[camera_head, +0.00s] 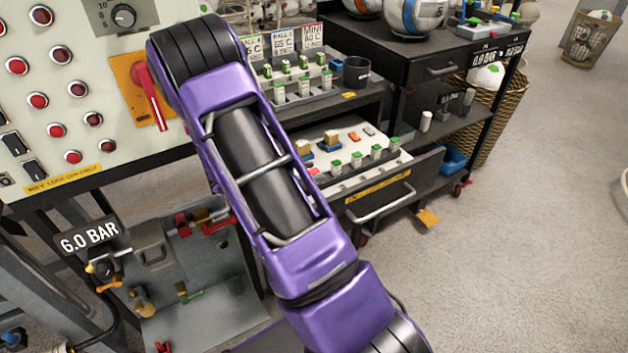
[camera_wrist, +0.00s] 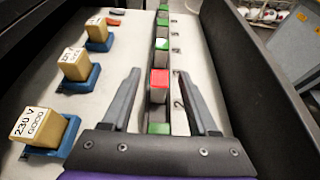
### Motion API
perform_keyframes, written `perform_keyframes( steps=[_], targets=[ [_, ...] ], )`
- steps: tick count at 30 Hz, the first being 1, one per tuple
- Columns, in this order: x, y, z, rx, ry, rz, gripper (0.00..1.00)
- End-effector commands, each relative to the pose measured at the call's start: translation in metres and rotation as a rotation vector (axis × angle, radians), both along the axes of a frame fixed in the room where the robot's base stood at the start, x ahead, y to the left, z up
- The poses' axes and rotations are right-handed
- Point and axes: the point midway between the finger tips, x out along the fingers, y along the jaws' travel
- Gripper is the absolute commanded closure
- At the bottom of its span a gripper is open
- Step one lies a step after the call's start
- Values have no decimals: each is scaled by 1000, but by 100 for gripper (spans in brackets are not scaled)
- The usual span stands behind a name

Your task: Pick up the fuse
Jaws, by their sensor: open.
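In the wrist view a fuse-like block with a red top and white body (camera_wrist: 159,82) stands upright in a row of similar green-topped blocks (camera_wrist: 161,44). My gripper (camera_wrist: 160,73) is open, its two fingers on either side of the row, with the red-topped block between them near the tips. I see no clear contact with it. Another green-topped block (camera_wrist: 158,128) stands nearer the palm, also between the fingers. The head view shows green-topped blocks (camera_head: 376,151) in the open drawer; my purple arm hides part of it, and my gripper does not show there.
Tan blocks in blue sockets, one marked 230 V (camera_wrist: 43,125), line the left of the white panel (camera_wrist: 105,95). The dark drawer wall (camera_wrist: 262,85) rises close on the right. In the head view a black cup (camera_head: 356,72) stands on the shelf above the drawer.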

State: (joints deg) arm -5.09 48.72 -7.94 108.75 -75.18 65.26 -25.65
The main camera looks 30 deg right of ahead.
Motion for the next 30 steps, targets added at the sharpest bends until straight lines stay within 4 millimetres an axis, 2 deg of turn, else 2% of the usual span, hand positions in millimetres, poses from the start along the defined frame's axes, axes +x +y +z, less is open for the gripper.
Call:
perform_keyframes(
  steps=[5,12,15,26,30],
  targets=[
    [1,0,0,0,-2,1,42],
    [1,1,0,0,-2,1,85],
    [1,1,0,0,-2,1,100],
    [1,1,1,0,-2,1,100],
    [1,1,13,0,-4,0,100]
  ],
)
